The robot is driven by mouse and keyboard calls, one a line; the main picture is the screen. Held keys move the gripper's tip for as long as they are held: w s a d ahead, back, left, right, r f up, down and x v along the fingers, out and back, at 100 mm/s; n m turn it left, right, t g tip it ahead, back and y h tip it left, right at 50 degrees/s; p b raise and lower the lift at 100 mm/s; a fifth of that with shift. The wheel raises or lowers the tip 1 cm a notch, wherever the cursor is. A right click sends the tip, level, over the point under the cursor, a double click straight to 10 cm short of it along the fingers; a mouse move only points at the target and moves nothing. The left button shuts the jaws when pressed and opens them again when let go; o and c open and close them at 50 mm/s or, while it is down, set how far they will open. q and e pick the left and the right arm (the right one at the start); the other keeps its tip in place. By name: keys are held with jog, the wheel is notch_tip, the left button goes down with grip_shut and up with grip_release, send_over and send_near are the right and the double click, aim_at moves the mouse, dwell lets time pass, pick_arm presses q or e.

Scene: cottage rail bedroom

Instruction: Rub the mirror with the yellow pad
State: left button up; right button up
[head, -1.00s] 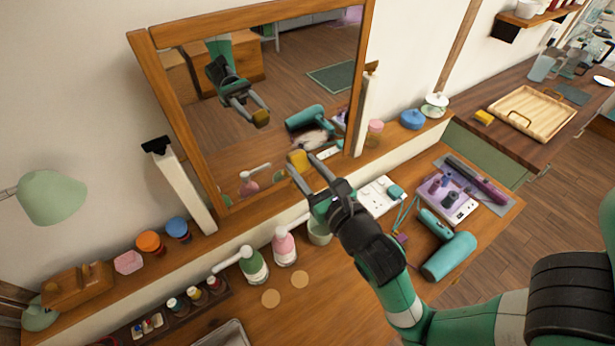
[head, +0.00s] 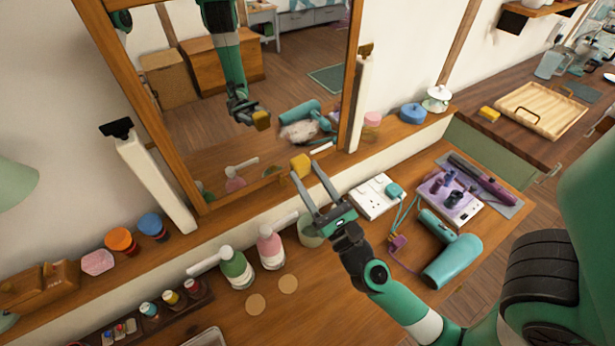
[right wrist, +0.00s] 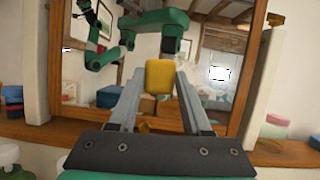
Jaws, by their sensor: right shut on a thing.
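The wood-framed mirror (head: 290,60) leans against the wall at the back of the dresser; it also fills the middle of the right wrist view (right wrist: 215,60). My right gripper (head: 302,182) is in front of the mirror's lower right part, above the dresser. It is shut on the yellow pad (head: 300,166), which sits between the fingertips. In the right wrist view the pad (right wrist: 160,76) stands upright between the fingers, facing the mirror. The reflection shows the pad and gripper some way off from the glass, so a gap seems to remain. My left gripper is not in view.
Below my right gripper stand a pale green cup (head: 310,234), a pink pump bottle (head: 270,247) and a green pump bottle (head: 236,268). A teal hair dryer (head: 455,258) and a white socket box (head: 374,197) lie to the right. Another yellow block (head: 489,114) is on the far counter.

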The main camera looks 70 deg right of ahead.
aim_at(294, 160)
jog(key=shift+w+d, duration=0.1)
jog(key=w+d, duration=0.2)
jog(key=w, duration=0.1)
jog(key=shift+w+d, duration=0.15)
jog(key=shift+d, duration=0.2)
jog(key=shift+w+d+p, duration=0.3)
jog(key=shift+w+d, duration=0.2)
jog(key=shift+w, duration=0.1)
jog(key=shift+w+d, duration=0.55)
jog(key=shift+w, duration=0.15)
jog(key=shift+s+d, duration=1.3)
jog(key=shift+d, duration=0.15)
jog(key=shift+s+d, duration=0.55)
jog(key=shift+d, duration=0.2)
jog(key=shift+s+d, duration=0.55)
jog(key=shift+d, duration=0.2)
jog(key=shift+d, duration=0.1)
